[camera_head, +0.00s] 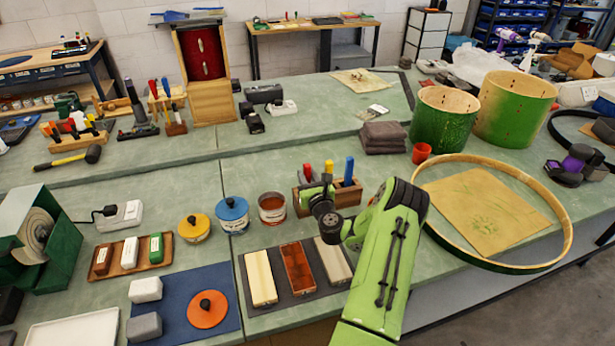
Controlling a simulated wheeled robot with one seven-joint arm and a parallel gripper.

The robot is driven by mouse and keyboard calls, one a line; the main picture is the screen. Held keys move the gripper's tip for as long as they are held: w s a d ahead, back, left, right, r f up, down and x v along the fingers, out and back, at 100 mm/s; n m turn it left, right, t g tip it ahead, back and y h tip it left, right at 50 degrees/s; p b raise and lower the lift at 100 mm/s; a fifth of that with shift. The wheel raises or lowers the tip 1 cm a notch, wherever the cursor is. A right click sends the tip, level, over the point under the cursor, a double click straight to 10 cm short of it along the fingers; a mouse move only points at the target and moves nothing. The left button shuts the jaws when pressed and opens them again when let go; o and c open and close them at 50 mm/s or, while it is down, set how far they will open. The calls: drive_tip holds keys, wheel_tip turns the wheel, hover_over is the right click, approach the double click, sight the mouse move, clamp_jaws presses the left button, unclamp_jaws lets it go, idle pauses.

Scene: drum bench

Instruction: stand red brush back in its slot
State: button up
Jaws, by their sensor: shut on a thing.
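The red brush (308,172) shows as an upright red handle at the left end of a wooden brush holder (348,197). My gripper (312,188) is at this left end, shut on the red brush. My own wrist hides the fingers, the brush's lower part and the slot below it. I cannot tell how deep the brush sits in the slot. A yellow-handled brush (329,168) and a blue-handled brush (348,169) stand upright in the holder, to the right of the red one.
Left of the holder stand an open tin (272,208), a blue-lidded tin (232,214) and a yellow-lidded tin (194,228). In front lies a dark mat (282,300) with several blocks. A wooden hoop (565,235) lies to the right. Folded cloths (382,137) lie behind.

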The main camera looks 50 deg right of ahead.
drive_tip(key=o, duration=0.8)
drive_tip(key=shift+s+a+f, duration=0.15)
drive_tip(key=shift+s+a, duration=0.05)
drive_tip(key=shift+s, duration=0.15)
drive_tip(key=v, duration=1.5)
drive_tip(key=shift+r, duration=0.25)
drive_tip(key=shift+f, duration=0.1)
